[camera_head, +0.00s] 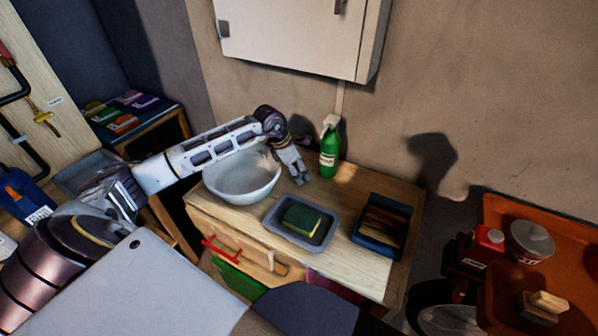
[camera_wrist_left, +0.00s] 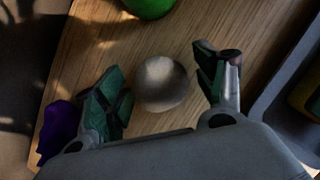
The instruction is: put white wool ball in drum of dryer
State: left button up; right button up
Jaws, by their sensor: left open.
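The white wool ball (camera_wrist_left: 160,83) looks greyish in the shade and rests on the wooden top, seen in the left wrist view. My left gripper (camera_wrist_left: 158,88) is open, with one finger on each side of the ball. Gaps show between the ball and both fingers. In the head view my left gripper (camera_head: 297,178) points down at the cabinet top, between the white bowl and the green bottle, and hides the ball. The dryer and its drum are not in view. My right gripper is not in view.
A white bowl (camera_head: 224,190) stands left of the gripper and a green bottle (camera_head: 329,160) right of it. A grey tray (camera_head: 274,226) with a green and yellow sponge lies in front. A dark blue tray (camera_head: 361,237) is further right. A wall cabinet (camera_head: 300,36) hangs above.

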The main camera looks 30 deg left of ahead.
pick_arm(q)
jog(key=c, duration=1.1)
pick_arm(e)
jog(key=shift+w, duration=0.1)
pick_arm(q)
jog(key=shift+r, duration=0.1)
jog(key=shift+r+p, duration=0.4)
jog(key=shift+r, duration=8.55)
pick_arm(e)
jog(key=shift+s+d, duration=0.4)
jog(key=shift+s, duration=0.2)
